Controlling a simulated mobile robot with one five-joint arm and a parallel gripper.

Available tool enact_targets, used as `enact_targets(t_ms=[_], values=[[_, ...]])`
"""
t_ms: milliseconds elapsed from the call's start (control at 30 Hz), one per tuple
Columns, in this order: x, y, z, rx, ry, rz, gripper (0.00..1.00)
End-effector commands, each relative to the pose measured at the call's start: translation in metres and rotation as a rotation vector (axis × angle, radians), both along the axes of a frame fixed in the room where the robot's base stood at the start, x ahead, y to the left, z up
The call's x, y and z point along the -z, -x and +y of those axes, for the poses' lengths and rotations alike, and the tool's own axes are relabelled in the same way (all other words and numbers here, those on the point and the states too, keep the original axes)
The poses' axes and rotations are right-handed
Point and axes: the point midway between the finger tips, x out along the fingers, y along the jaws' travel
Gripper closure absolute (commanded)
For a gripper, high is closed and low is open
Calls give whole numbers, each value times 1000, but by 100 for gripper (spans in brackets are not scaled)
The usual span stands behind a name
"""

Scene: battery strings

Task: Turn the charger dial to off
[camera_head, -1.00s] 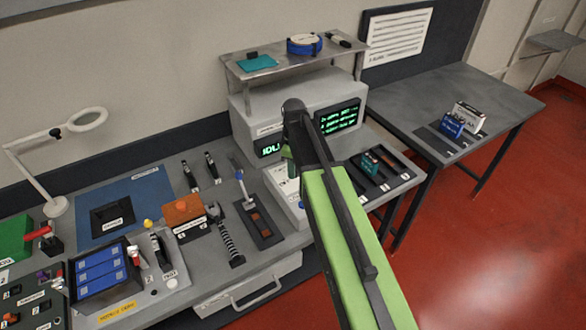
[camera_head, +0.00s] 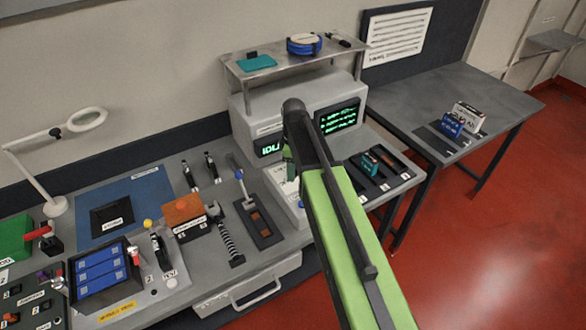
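The charger (camera_head: 245,125) is a large grey-white box at the back of the bench, under a metal shelf. Its small green display (camera_head: 269,148) reads what looks like "IDLE", and a larger screen (camera_head: 338,117) shows lines of green text. The dial itself cannot be seen; my arm covers the middle of the charger's front. My green and dark arm reaches up from the bottom right to the charger's front. My gripper (camera_head: 290,155) is at the arm's far end, mostly hidden behind it, so its fingers and any contact cannot be made out.
A lever switch (camera_head: 240,175) and a wrench (camera_head: 226,235) lie left of my arm. A slotted tray (camera_head: 405,176) with a teal battery is to the right. A battery case (camera_head: 100,278) and magnifier lamp (camera_head: 85,120) are at left. A side table (camera_head: 470,90) stands at right.

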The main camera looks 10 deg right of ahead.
Motion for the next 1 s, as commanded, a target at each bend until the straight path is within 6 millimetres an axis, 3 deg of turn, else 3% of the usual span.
enact_targets(t_ms=[267,433,1000], values=[[-3,-1,0,0,0,-2,49],[-21,-1,0,0,0,-2,49],[-148,0,0,0,0,-1,49]])
